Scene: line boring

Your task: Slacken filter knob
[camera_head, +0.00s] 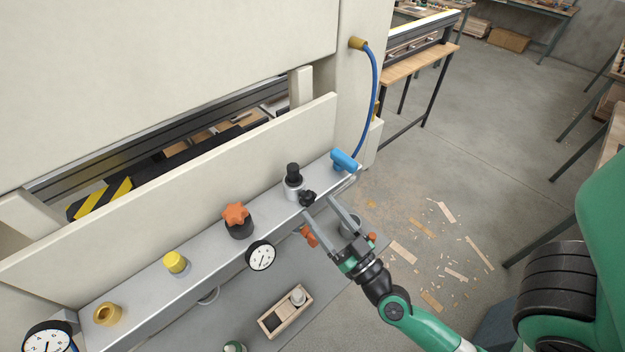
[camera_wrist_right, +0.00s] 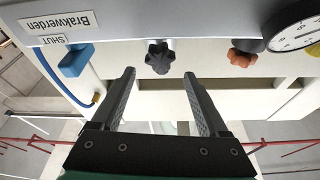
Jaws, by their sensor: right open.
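A black star-shaped knob (camera_head: 307,198) sits on the front of the grey ledge, below a silver fitting with a black cap (camera_head: 293,179). It also shows in the right wrist view (camera_wrist_right: 158,56), centred beyond my fingertips. An orange star knob (camera_head: 236,215) on a dark base stands further left on the ledge. No label tells which one is the filter knob. My right gripper (camera_head: 321,207) is open and empty, its fingers pointing at the black knob. In the wrist view the fingertips (camera_wrist_right: 158,78) lie either side of the knob's line, apart from it. My left gripper is out of view.
A blue lever (camera_head: 344,160) is at the ledge's right end, close to my right finger; the wrist view shows a "SHUT" label (camera_wrist_right: 55,40) by it. A gauge (camera_head: 261,256) and yellow button (camera_head: 174,262) are to the left. A small wooden box (camera_head: 284,311) is below.

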